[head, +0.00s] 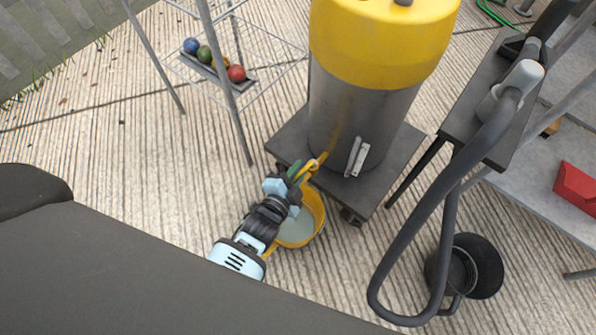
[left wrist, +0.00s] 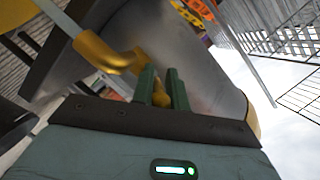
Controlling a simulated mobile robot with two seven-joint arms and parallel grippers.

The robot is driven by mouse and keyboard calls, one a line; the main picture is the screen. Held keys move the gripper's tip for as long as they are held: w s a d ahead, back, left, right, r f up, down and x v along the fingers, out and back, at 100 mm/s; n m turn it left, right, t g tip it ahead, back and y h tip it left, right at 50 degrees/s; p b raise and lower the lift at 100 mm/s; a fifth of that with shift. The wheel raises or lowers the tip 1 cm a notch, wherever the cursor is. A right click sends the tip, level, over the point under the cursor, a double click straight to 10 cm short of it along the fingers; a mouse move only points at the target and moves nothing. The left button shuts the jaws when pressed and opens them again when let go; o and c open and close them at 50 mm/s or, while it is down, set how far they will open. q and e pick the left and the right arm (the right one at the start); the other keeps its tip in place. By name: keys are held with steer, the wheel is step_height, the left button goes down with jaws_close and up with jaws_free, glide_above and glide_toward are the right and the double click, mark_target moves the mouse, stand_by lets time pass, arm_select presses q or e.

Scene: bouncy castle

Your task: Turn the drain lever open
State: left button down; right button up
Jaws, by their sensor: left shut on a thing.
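A grey metal drum with a yellow top (head: 382,40) stands on a dark wheeled platform (head: 400,160). A yellow-brass drain fitting (head: 314,163) sticks out low on the drum's left front. It also shows in the left wrist view (left wrist: 105,55), with a brass-yellow lever part (left wrist: 160,94) between my green fingers. My left gripper (head: 300,171), also in the left wrist view (left wrist: 162,88), is shut on that part. The fingers hide much of the lever, so its exact angle cannot be told. My right gripper is in neither view.
A yellow bucket (head: 318,215) with greyish contents stands on the ground below the fitting, partly behind my left arm. A wire rack (head: 262,62) with coloured balls stands back left. A black hose (head: 405,235), a dark bucket (head: 488,265) and a table (head: 480,110) are on the right.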

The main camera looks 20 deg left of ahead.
arm_select(q)
steer(key=shift+s+f, duration=0.15)
steer(key=shift+f, duration=0.1)
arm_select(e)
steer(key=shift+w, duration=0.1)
arm_select(q)
steer(key=c, duration=1.6)
jaws_free()
steer(key=shift+o, duration=0.6)
steer(key=shift+r, duration=0.1)
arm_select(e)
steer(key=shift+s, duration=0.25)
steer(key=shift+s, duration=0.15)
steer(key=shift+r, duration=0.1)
